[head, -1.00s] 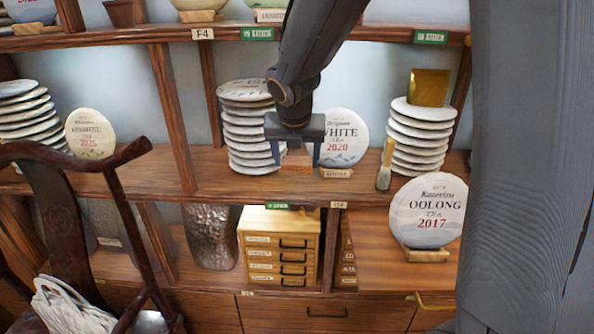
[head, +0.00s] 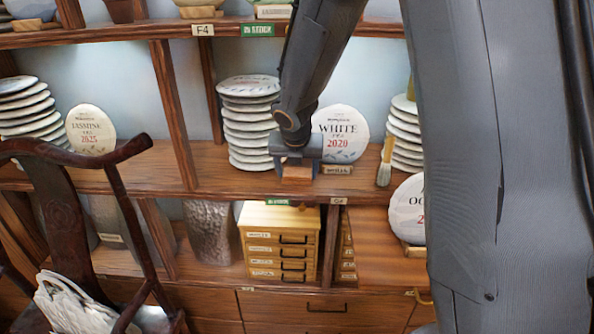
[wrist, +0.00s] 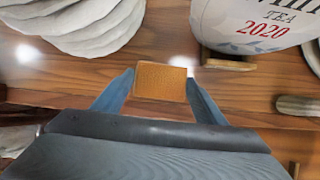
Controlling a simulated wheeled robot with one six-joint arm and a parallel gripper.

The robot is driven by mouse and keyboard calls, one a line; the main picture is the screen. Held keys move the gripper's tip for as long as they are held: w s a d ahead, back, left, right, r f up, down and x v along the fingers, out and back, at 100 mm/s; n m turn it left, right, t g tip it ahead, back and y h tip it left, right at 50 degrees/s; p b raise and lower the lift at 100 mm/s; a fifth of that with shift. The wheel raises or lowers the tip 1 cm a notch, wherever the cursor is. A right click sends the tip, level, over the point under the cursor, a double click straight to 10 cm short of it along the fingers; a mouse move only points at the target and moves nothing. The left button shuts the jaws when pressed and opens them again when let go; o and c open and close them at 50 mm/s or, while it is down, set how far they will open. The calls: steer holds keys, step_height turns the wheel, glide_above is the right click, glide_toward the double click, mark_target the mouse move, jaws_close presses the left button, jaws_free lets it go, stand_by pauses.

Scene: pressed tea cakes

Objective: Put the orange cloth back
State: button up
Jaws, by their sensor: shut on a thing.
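The orange cloth (wrist: 161,82) is a small, flat-sided orange-brown pad, seen between my fingertips in the wrist view. In the head view the cloth (head: 297,173) is low over the middle shelf, near its front edge. My gripper (head: 297,166) is shut on it, with one finger on each side; the gripper (wrist: 160,90) also shows in the wrist view. I cannot tell whether the cloth touches the shelf. The middle shelf (head: 220,182) is bare just around it.
A stack of pale tea cakes (head: 248,125) stands close behind on the left. The White 2020 cake (head: 341,146) stands on a small holder close on the right. A brush (head: 385,165) and another cake stack (head: 405,140) are farther right. A dark chair (head: 70,190) is front left.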

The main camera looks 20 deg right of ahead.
steer(key=shift+f, duration=0.15)
steer(key=o, duration=1.1)
steer(key=shift+o, duration=0.2)
steer(key=v, duration=1.2)
steer(key=s+d+f+m+g+y, duration=0.1)
steer(key=s+f+m+g, duration=0.1)
steer(key=s+f+m, duration=0.3)
steer(key=s+f+m+g, duration=0.1)
steer(key=s+f+m, duration=0.5)
steer(key=s+m, duration=0.8)
steer(key=m, duration=1.3)
steer(key=shift+s+d+g+y, duration=0.25)
steer(key=shift+d+g+y, duration=0.15)
